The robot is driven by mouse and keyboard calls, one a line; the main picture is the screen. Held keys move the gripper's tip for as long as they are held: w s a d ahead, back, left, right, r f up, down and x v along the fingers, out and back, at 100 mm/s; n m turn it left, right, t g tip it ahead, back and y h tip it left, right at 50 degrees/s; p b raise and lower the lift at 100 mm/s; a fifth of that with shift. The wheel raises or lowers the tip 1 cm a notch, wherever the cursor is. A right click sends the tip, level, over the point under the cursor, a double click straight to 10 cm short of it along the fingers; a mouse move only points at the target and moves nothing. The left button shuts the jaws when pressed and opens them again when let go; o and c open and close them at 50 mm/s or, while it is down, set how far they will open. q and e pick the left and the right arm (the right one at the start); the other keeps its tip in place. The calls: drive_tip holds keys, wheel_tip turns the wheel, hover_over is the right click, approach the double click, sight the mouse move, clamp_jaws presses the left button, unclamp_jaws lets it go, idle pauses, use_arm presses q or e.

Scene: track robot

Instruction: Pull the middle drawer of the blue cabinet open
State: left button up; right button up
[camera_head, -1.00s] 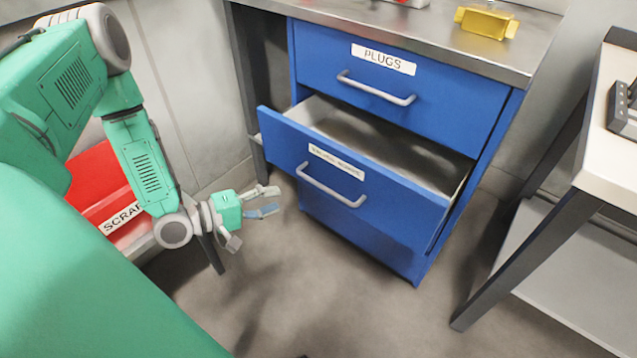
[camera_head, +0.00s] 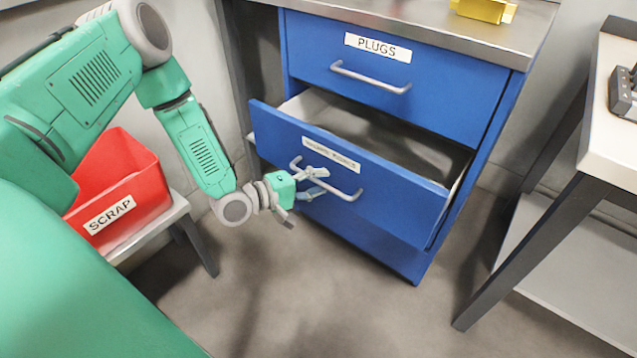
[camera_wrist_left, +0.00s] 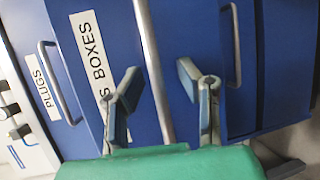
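The blue cabinet (camera_head: 400,247) has its middle drawer (camera_head: 405,200) standing part way out, with the grey interior showing. My left gripper (camera_head: 319,181) is at the left part of this handle. In the left wrist view, its two fingers (camera_wrist_left: 160,95) are spread, with the handle (camera_wrist_left: 153,70) passing between them. I see a gap on both sides of the bar. My right gripper is not in view.
The top drawer marked PLUGS (camera_head: 420,85) is shut under the metal worktop (camera_head: 420,30), which holds a yellow block (camera_head: 485,10). A red SCRAP bin (camera_head: 125,185) stands on a low stand at the left. A white table (camera_head: 612,140) stands at the right. Floor before the cabinet is clear.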

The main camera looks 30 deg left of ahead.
use_arm(q)
drive_tip(key=shift+c, duration=0.5)
clamp_jaws()
drive_tip(key=shift+s, duration=0.1)
drive_tip(key=s+a+p, duration=0.1)
drive_tip(key=s+p, duration=0.2)
drive_tip(key=s, duration=1.3)
drive_tip(key=shift+a, duration=0.15)
drive_tip(key=shift+f, duration=0.1)
drive_tip(key=shift+o, duration=0.5)
unclamp_jaws()
